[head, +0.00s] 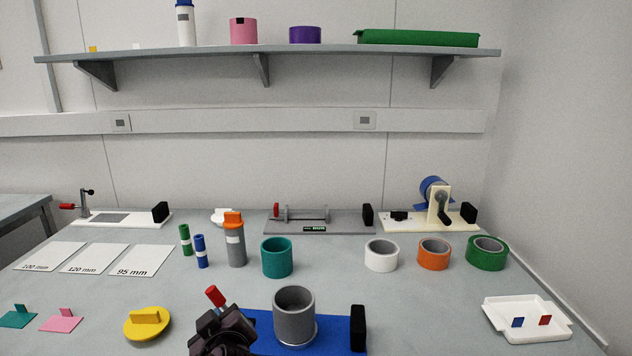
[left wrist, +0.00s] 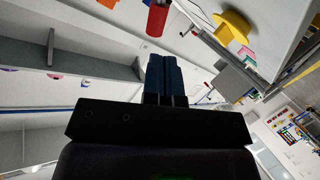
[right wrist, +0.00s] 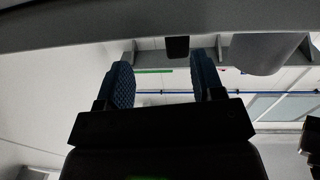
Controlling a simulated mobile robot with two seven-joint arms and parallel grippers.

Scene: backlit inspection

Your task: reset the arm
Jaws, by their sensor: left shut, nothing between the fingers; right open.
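A blue fixture (head: 265,330) stands at the front centre. A grey cup (head: 294,318) sits upright on it, and a black block (head: 358,328) stands at its right end. A tilted red handle (head: 215,295) rises at its left; it shows beyond the fingertips in the left wrist view (left wrist: 157,18). A dark form, apparently my left gripper (head: 224,330), hides the handle's base. My left gripper (left wrist: 163,75) is shut and empty; I cannot tell whether it touches the handle. My right gripper (right wrist: 162,80) is open and empty, outside the head view.
A yellow piece (head: 148,323) lies left of the fixture. A teal ring (head: 277,258) and a grey bottle with an orange cap (head: 235,240) stand behind. Tape rolls, including a green one (head: 487,253), stand back right. A white tray (head: 525,335) is at the right. A shelf (head: 270,52) hangs above.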

